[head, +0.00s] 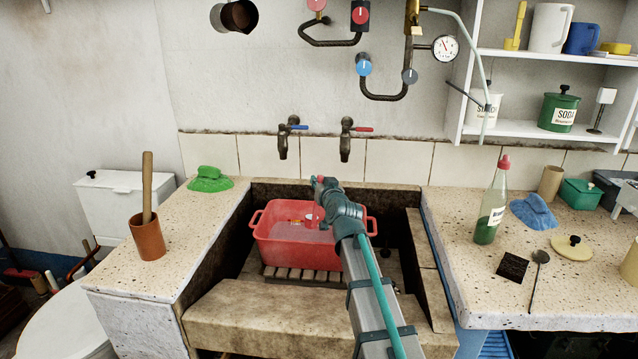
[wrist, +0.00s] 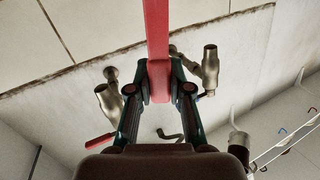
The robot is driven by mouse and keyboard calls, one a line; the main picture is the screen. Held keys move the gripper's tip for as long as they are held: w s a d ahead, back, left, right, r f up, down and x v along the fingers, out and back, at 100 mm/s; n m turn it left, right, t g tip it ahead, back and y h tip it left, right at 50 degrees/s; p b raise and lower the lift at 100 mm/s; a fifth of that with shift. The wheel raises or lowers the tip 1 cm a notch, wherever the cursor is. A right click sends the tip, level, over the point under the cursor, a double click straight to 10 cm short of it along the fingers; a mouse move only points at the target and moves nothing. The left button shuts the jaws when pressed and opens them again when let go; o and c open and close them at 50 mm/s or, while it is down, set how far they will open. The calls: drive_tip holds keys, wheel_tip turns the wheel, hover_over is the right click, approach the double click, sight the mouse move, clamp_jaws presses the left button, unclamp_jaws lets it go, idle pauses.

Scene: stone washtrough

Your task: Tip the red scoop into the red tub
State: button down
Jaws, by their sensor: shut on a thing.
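The red tub (head: 290,254) sits on a wooden slatted rack inside the stone trough in the head view. Small red and white shapes show in its opening; I cannot tell whether they are part of the scoop or things in the tub. My gripper (head: 322,188) is above the tub's back right part. In the wrist view my gripper (wrist: 159,84) is shut on the red scoop (wrist: 157,30), which runs from between the fingertips to the top edge. The scoop's bowl is out of the wrist view, so its contents and tilt cannot be told.
Two taps, blue-handled (head: 284,138) and red-handled (head: 347,138), stick out from the wall behind my gripper. The stone trough (head: 310,308) walls surround the tub. A bottle (head: 491,212) stands on the right counter, and a brown pot (head: 147,237) on the left.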

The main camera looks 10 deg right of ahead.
drive_tip(key=shift+w+d, duration=0.1)
drive_tip(key=shift+w+d+m+g+p, duration=0.25)
drive_tip(key=shift+w+d+m+p, duration=0.15)
drive_tip(key=shift+d, duration=0.15)
drive_tip(key=shift+w+d+m+g+p, duration=0.3)
drive_tip(key=shift+d+m+p, duration=0.1)
drive_tip(key=shift+d, duration=0.15)
drive_tip(key=shift+w+d+f, duration=0.1)
drive_tip(key=shift+w+d+f+m+g+y+p, duration=0.2)
drive_tip(key=shift+w+d+m+p, duration=0.15)
drive_tip(key=shift+d, duration=0.2)
drive_tip(key=shift+w+d+f+m+g+y+p, duration=0.15)
drive_tip(key=shift+w+d+f+m+p, duration=0.15)
drive_tip(key=shift+d+m, duration=0.2)
drive_tip(key=shift+w+d+r, duration=0.1)
drive_tip(key=shift+w+d+f+m+g+y+p, duration=0.15)
drive_tip(key=shift+w+d+f+m+g+p, duration=0.15)
drive_tip(key=shift+d, duration=0.25)
drive_tip(key=shift+w+d+f+m+g+y+p, duration=0.1)
drive_tip(key=shift+w+d+f+m+g+p, duration=0.1)
drive_tip(key=shift+w+d+f+m, duration=0.25)
